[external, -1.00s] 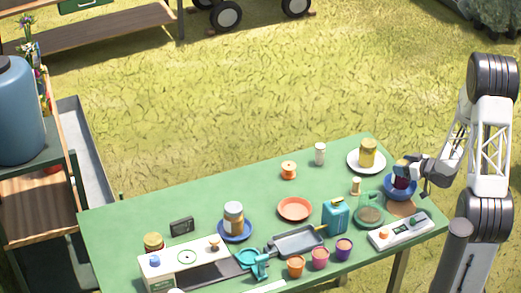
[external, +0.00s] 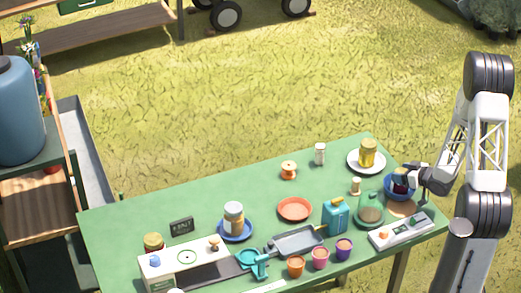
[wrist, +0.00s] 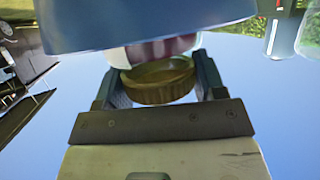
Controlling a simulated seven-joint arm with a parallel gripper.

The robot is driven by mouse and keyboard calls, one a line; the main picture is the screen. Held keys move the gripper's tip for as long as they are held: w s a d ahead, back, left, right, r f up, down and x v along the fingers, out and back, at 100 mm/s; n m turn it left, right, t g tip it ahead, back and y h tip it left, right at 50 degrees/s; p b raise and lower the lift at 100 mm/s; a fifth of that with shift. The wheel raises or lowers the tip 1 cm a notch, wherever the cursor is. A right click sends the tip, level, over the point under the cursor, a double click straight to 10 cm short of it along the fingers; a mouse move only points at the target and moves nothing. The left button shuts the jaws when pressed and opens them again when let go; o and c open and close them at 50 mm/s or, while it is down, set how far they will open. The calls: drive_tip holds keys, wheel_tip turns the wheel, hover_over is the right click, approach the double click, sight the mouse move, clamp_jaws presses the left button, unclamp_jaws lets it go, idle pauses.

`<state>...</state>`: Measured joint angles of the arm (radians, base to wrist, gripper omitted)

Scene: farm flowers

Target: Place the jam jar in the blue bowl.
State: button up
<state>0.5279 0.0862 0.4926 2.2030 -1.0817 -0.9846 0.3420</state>
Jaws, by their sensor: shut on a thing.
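The blue bowl (external: 390,192) stands at the right end of the green table. The dark red jam jar (external: 400,188) is low at the bowl, apparently within its rim. My gripper (external: 416,178) reaches in from the right and is shut on the jar. In the wrist view, the jar's gold lid (wrist: 160,83) sits between my two fingers (wrist: 155,82). The blue bowl (wrist: 140,22) fills the top of that view and hides part of the jar's body. I cannot tell whether the jar touches the bowl's bottom.
A white plate (external: 353,163) with a yellow jar (external: 367,152) is behind the bowl. A small shaker (external: 355,187) stands to its left. The table's right edge is close.

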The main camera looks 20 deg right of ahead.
drive_tip(key=o, duration=1.3)
drive_tip(key=shift+f, duration=0.1)
drive_tip(key=shift+o, duration=0.2)
drive_tip(key=shift+s+r, duration=0.1)
drive_tip(key=shift+r, duration=0.1)
drive_tip(key=v, duration=1.1)
drive_tip(key=shift+s+d, duration=0.2)
drive_tip(key=shift+s, duration=0.1)
drive_tip(key=shift+r, duration=0.1)
drive_tip(key=shift+w+r, duration=0.1)
